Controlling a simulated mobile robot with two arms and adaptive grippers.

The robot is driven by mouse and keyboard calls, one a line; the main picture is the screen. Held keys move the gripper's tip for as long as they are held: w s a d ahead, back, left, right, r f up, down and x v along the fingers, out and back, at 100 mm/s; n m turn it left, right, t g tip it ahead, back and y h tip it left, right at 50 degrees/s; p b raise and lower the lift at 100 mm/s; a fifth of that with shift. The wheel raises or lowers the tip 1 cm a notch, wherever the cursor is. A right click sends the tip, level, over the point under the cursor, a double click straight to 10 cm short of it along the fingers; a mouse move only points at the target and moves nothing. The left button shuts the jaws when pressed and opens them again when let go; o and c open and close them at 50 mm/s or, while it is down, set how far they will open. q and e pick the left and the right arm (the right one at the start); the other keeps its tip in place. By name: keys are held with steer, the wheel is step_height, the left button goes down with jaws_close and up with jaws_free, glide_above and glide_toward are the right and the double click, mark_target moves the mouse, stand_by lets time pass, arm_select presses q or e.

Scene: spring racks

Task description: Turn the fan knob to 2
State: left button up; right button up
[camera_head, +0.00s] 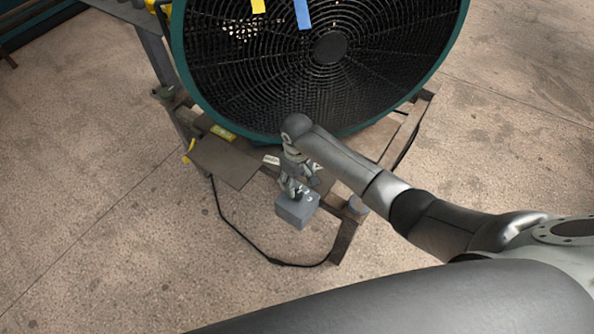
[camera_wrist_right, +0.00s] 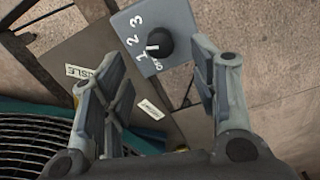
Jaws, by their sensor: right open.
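The fan (camera_head: 330,48) is a large round fan with a dark grille and a green rim, at the top of the head view. The fan's control box (camera_head: 297,212) is a grey block on its frame. In the right wrist view, the control box (camera_wrist_right: 181,20) carries a round black knob (camera_wrist_right: 158,37) with a white mark, and white numbers 1, 2 and 3 beside it. The mark's exact setting is hard to tell. My right gripper (camera_head: 294,187) is open just above the box. Its fingers (camera_wrist_right: 158,58) stand apart on either side of the knob's line, without visible contact. My left gripper is out of view.
A flat brown plate (camera_head: 224,161) sits left of the box on the metal frame. A black cable (camera_head: 238,235) loops over the concrete floor. The frame leg (camera_head: 343,241) stands right of the box. Floor at the left is clear.

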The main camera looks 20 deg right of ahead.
mark_target(297, 193)
steer(key=shift+r, duration=2.4)
